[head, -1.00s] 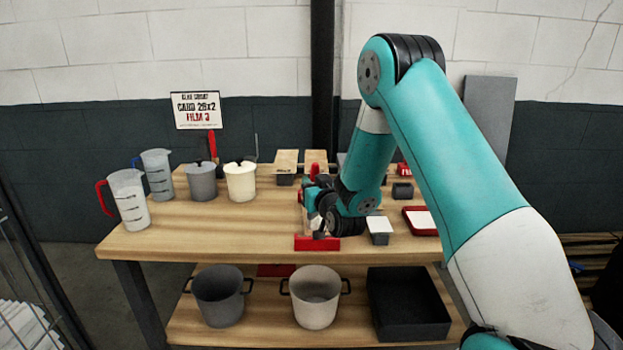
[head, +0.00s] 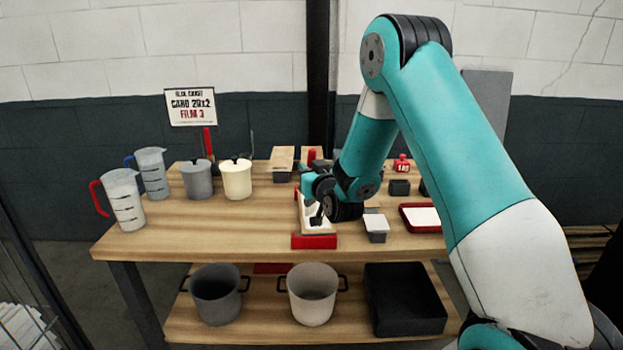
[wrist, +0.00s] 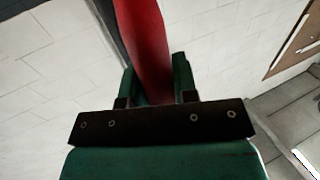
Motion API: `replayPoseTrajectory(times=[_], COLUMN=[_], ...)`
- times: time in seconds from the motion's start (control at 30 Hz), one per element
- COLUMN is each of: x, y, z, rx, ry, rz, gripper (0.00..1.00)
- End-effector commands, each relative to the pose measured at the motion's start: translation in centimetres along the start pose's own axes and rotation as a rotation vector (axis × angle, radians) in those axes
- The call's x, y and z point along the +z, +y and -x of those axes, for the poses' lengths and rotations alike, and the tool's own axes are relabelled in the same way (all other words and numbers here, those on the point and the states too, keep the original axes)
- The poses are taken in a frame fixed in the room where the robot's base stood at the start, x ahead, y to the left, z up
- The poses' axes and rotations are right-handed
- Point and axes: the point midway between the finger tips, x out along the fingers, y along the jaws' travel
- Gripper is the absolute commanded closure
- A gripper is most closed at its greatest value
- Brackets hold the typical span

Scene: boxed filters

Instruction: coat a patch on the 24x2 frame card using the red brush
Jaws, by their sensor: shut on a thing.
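My gripper (wrist: 156,88) is shut on the red brush (wrist: 147,45); its red handle runs up between the green jaws in the wrist view. In the head view, my gripper (head: 318,192) is over a pale framed card (head: 310,212) near the middle of the table. A red piece, perhaps the brush handle's end, shows above it. A dark tip reaches down to the card. I cannot tell whether the bristles touch it. My arm hides the card's right side. A red block (head: 314,242) is at the card's near end.
Two measuring jugs (head: 125,205) and two lidded pots (head: 238,180) stand at the left. A small white-topped block (head: 376,225) and a red tray (head: 409,226) are right of the card. A sign (head: 191,107) stands behind. The front left tabletop is clear.

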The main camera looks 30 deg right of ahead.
Motion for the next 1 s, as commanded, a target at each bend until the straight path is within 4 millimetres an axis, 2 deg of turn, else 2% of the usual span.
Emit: replayPoseTrajectory(times=[0.53, 1.0], x=[-5.0, -5.3], y=[0.8, 0.9], z=[0.1, 0.1], rx=[0.01, 0.012], ry=[-0.002, -0.003], rz=[0.0, 0.0], gripper=[1.0, 1.0])
